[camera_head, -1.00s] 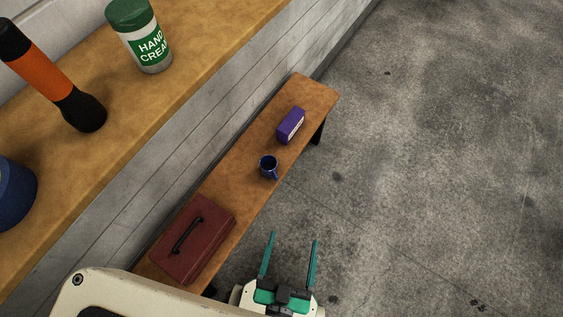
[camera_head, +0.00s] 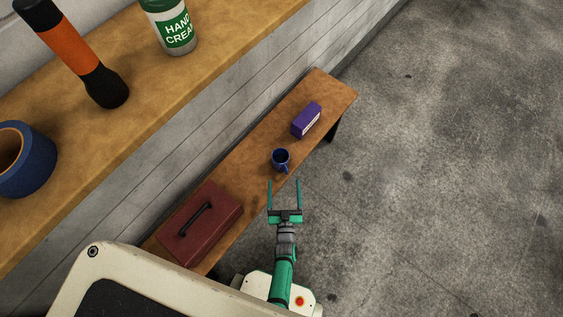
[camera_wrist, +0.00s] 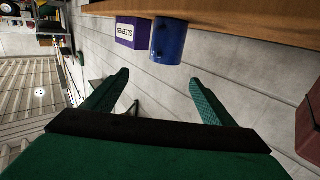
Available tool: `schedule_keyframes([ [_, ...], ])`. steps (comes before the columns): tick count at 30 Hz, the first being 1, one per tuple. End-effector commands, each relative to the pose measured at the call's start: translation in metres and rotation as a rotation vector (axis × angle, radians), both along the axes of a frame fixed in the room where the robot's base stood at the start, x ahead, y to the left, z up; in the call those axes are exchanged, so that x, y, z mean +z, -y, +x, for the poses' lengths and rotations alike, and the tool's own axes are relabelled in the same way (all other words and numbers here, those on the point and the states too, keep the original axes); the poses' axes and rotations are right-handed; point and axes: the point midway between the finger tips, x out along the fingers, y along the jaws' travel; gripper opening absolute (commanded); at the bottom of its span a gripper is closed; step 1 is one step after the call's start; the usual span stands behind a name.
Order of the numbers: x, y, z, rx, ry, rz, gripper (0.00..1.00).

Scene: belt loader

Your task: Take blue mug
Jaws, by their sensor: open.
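The blue mug (camera_head: 281,158) stands upright on a low wooden bench, with its handle toward my side. In the wrist view the blue mug (camera_wrist: 168,41) shows ahead of my fingers, a little above the gap between them in the picture. My gripper (camera_head: 284,182) is open and empty, its two teal fingers pointing toward the mug and just short of it in the head view. The same gripper shows in the wrist view (camera_wrist: 160,92) with its fingers spread apart.
A purple box (camera_head: 306,119) stands beyond the mug on the bench (camera_head: 262,140). A dark red case (camera_head: 200,224) lies at the bench's near end. A higher shelf (camera_head: 150,105) holds a flashlight (camera_head: 73,55), hand cream (camera_head: 170,25) and blue tape (camera_head: 24,160). Floor at right is clear.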

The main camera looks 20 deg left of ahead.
Motion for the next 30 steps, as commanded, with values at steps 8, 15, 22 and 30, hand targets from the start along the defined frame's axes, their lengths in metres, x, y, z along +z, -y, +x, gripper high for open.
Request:
schedule_keyframes([
  [8, -0.010, -0.020, 0.030, 0.040, 0.012, 0.012, 0.78],
  [15, -0.010, -0.032, 0.062, 0.039, 0.012, 0.012, 0.78],
  [22, -0.011, -0.038, 0.077, 0.037, 0.010, 0.012, 0.78],
  [30, -0.007, -0.050, 0.109, 0.035, 0.012, 0.012, 0.78],
])
